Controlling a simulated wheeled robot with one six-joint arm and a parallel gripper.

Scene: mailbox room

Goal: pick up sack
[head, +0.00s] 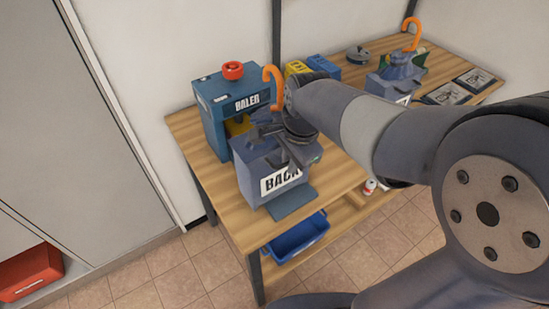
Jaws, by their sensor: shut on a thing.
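My gripper (280,138) is at the top of a grey bin (262,190) whose white label reads "BACK", with the rest hidden. A dark blue-grey, crumpled shape at the bin's mouth looks like the sack (262,117). My gripper is shut on it, though the jaws and the contact are dark and partly hidden by my wrist. I cannot tell whether the sack is clear of the bin. A second grey bin (388,88) with a similar blue-grey shape stands further right.
A blue baler (212,115) with a red knob (232,71) stands behind the bin on the wooden table (225,212). Orange hooks (411,35) rise by both bins. A blue tray (297,238) is on the lower shelf. A red box (30,272) is at left.

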